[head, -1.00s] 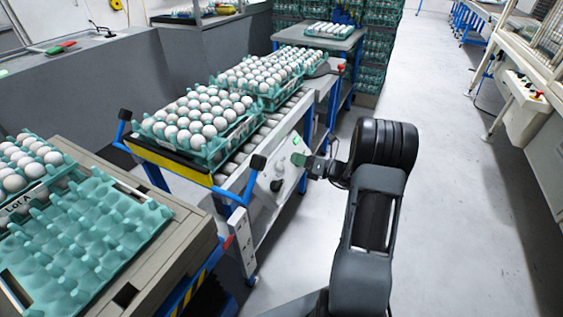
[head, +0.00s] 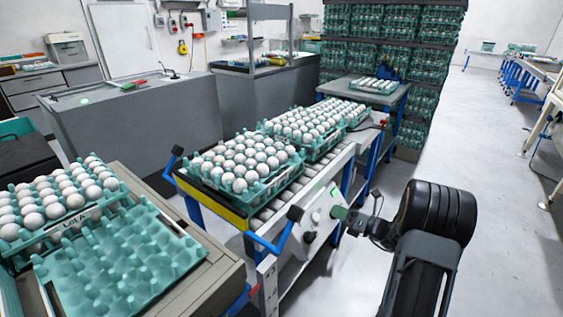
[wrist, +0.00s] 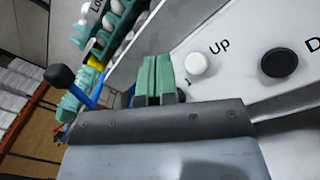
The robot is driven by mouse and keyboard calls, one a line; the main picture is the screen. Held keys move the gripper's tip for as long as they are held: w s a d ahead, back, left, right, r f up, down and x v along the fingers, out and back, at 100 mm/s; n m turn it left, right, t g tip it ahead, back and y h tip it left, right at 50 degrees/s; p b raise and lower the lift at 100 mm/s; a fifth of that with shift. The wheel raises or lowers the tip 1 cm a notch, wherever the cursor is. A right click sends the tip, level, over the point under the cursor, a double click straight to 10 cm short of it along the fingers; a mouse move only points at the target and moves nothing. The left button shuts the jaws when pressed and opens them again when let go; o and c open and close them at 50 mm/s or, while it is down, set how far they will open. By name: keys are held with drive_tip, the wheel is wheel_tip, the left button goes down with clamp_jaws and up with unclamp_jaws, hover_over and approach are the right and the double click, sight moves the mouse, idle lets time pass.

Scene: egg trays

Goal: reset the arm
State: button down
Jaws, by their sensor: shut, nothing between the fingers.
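My gripper (head: 340,212) is in front of the white control panel (head: 312,232) at the near end of the conveyor. In the wrist view its two green fingers (wrist: 155,78) are shut together with nothing between them. They are beside a white button (wrist: 197,64) labelled UP; I cannot tell whether they touch the panel. A black button (wrist: 276,62) is further right, its label cut off at "D". My arm reaches up from the lower right of the head view, bent at a dark, ribbed joint.
Egg-filled green trays (head: 262,188) stand on the roller conveyor. An empty green tray (head: 110,290) lies at the lower left beside a full one. The floor (head: 490,180) to the right is clear.

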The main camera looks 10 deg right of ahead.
drive_tip(key=s+a+f+n+g+h, duration=0.1)
drive_tip(key=s+a+f+n+g, duration=0.2)
drive_tip(key=s+f+n+g, duration=0.35)
drive_tip(key=s+a+r+n+g+h+p, duration=0.55)
drive_tip(key=s+r+n+p, duration=0.35)
drive_tip(key=n, duration=0.5)
drive_tip(key=s+a+r+n+t+h+p, duration=0.1)
drive_tip(key=s+a+r+n+h+p, duration=0.1)
drive_tip(key=r+n+p, duration=0.5)
drive_tip(key=s+a+r+n+t+h+p, duration=0.1)
drive_tip(key=r+n+h+p, duration=0.4)
drive_tip(key=r, duration=1.5)
drive_tip(key=s+a+n+p, duration=0.1)
drive_tip(key=s+n+p, duration=0.1)
drive_tip(key=shift+s+t, duration=0.35)
drive_tip(key=shift+t, duration=0.05)
drive_tip(key=shift+d, duration=0.1)
